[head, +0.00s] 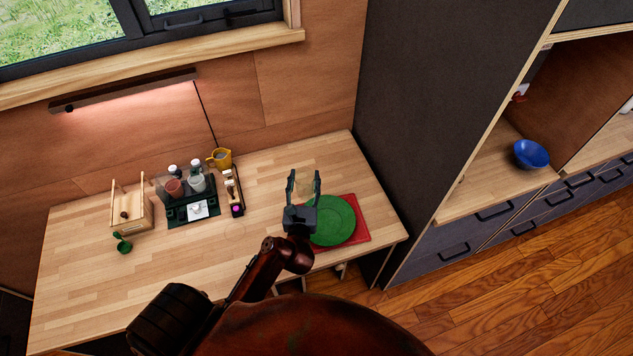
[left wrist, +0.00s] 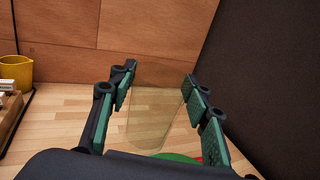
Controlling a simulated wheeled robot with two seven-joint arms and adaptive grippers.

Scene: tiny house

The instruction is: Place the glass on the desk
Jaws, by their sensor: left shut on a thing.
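A clear, yellowish glass (left wrist: 155,115) stands between the green-padded fingers of my left gripper (left wrist: 158,88) in the left wrist view. In the head view the glass (head: 304,187) shows faintly between the fingertips of the same gripper (head: 304,178). The gripper is shut on the glass, over the right part of the wooden desk (head: 270,180). I cannot tell whether the glass touches the desk. My right gripper is not in view.
A green plate (head: 333,222) on a red mat (head: 362,232) lies beside my gripper. A dark cabinet wall (head: 410,110) bounds the right.

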